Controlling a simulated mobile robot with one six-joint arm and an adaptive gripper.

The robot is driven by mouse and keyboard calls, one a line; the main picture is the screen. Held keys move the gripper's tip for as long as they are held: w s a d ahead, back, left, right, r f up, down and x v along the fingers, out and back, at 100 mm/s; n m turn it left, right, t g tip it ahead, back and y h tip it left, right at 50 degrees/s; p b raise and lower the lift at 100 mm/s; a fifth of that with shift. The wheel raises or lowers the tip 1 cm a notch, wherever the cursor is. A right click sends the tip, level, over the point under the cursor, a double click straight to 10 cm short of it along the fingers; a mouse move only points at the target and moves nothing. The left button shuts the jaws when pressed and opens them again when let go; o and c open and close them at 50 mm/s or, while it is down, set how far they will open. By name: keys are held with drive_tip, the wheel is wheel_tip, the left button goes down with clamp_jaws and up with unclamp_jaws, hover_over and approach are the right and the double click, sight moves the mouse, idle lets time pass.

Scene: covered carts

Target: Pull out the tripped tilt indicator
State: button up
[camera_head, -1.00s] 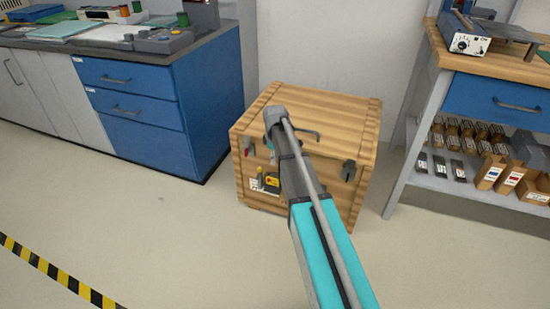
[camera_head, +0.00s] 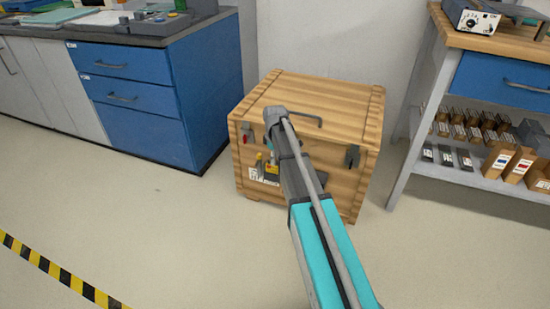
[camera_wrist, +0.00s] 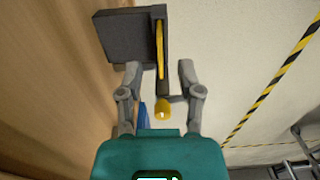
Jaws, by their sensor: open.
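The wooden crate (camera_head: 330,100) stands on the floor, with small fittings on its front face. In the wrist view a dark grey housing (camera_wrist: 122,36) sits against the crate's wood (camera_wrist: 50,90), with a thin yellow strip (camera_wrist: 159,50) along its edge. It looks like the tilt indicator; I cannot tell whether it is tripped. My gripper (camera_wrist: 159,76) is open, its fingertips close to the housing's near end, one on each side of the strip's line. A yellow knob (camera_wrist: 162,108) shows between the fingers. In the head view my arm hides most of the gripper; a yellow-and-black fitting (camera_head: 272,171) shows beside it.
A grey latch (camera_head: 352,156) is on the crate's right front and a grey-and-red fitting (camera_head: 246,132) on its left. A blue drawer cabinet (camera_head: 150,90) stands left, a shelved bench (camera_head: 470,180) right. The floor (camera_head: 150,240) in front is clear, with striped tape (camera_head: 60,272).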

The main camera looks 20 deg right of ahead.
sight(275, 169)
drive_tip(key=shift+f+b, duration=2.75)
drive_tip(key=shift+f, duration=0.3)
clamp_jaws()
